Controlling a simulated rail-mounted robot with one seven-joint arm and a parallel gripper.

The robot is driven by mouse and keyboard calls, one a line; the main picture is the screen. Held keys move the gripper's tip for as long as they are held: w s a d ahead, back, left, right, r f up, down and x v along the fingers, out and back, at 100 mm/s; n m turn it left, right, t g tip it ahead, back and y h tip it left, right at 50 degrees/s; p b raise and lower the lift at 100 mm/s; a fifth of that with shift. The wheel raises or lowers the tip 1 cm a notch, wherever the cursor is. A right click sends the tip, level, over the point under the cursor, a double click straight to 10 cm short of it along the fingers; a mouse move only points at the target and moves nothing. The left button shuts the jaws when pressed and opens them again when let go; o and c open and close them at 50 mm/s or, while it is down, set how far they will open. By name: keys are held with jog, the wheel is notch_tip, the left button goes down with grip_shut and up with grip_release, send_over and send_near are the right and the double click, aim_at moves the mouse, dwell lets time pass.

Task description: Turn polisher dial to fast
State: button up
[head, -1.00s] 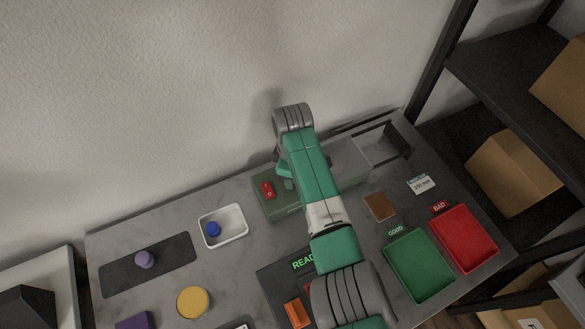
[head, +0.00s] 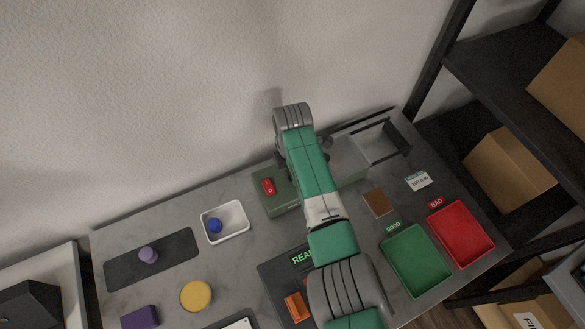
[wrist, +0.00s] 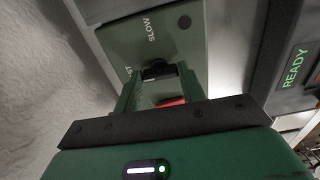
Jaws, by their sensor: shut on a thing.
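The polisher is a green box (head: 283,207) with a red switch (head: 268,186) in the head view, partly covered by my arm. In the wrist view its panel (wrist: 185,50) reads SLOW, with the end of another word, "ST", at the left. The dark dial (wrist: 156,70) sits below these labels. My gripper (wrist: 158,76) is shut on the dial, one green finger on each side. The fingers partly hide the dial, and I cannot tell clearly where its pointer stands. The red switch also shows between the fingers (wrist: 171,102). My arm hides the fingertips in the head view.
A white tray (head: 243,233) with a blue knob (head: 214,226) stands left of the polisher. A green GOOD bin (head: 418,262) and red BAD bin (head: 462,235) are at the right. A dark unit showing READY (head: 275,275) lies in front. The wall is close behind.

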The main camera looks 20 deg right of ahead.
jog(key=shift+r, duration=0.1)
dwell(0.3)
jog(key=o, duration=1)
notch_tip(320, 180, up, 8)
jog(key=shift+f+p, duration=0.15)
jog(key=shift+p, duration=0.7)
